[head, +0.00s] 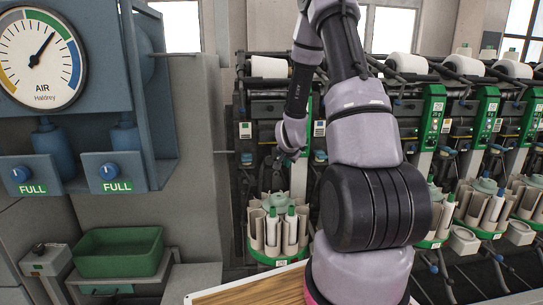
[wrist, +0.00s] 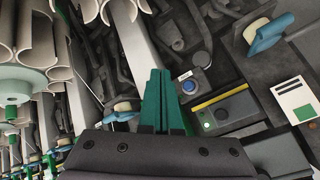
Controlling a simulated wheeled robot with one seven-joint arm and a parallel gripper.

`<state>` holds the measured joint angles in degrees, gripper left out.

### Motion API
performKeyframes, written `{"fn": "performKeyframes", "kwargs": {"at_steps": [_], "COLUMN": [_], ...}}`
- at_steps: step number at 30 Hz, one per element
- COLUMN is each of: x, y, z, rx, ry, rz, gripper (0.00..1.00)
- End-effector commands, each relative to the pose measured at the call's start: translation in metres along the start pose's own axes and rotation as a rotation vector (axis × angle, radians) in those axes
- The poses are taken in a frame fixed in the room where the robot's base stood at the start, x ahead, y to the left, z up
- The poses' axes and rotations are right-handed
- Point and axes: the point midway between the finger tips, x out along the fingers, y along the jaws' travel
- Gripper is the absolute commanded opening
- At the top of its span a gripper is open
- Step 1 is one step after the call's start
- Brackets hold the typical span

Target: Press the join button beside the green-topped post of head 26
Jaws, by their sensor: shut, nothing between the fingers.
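In the wrist view a round blue button (wrist: 189,86) in a dark ring sits on a dark machine face, with a small white label beside it. My gripper (wrist: 160,74) is shut, its green fingers together and empty. In that picture the fingertips lie just left of the blue button; I cannot tell their depth from it. In the head view my gripper (head: 277,157) is small and dark, in front of a winding head and above its ring of tubes (head: 278,225). The button is not discernible there. I cannot read a head number or pick out the post for head 26.
In the wrist view a yellow-edged dark box (wrist: 224,113) and a blue lever (wrist: 268,33) stand right of the button; grey tubes (wrist: 35,30) fill the upper left. In the head view an air gauge panel (head: 41,57) and green bin (head: 118,255) stand left.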

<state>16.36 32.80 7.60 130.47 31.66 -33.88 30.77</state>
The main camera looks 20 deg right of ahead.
Motion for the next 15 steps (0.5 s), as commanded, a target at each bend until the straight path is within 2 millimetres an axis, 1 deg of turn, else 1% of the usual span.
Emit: {"fn": "performKeyframes", "kwargs": {"at_steps": [3, 15], "x": [0.0042, 0.0064], "y": [0.0027, 0.0006], "z": [0.0007, -0.001], "rx": [0.003, 0.003], "ry": [0.005, 0.006], "rz": [0.002, 0.002], "gripper": [0.0, 0.0]}}
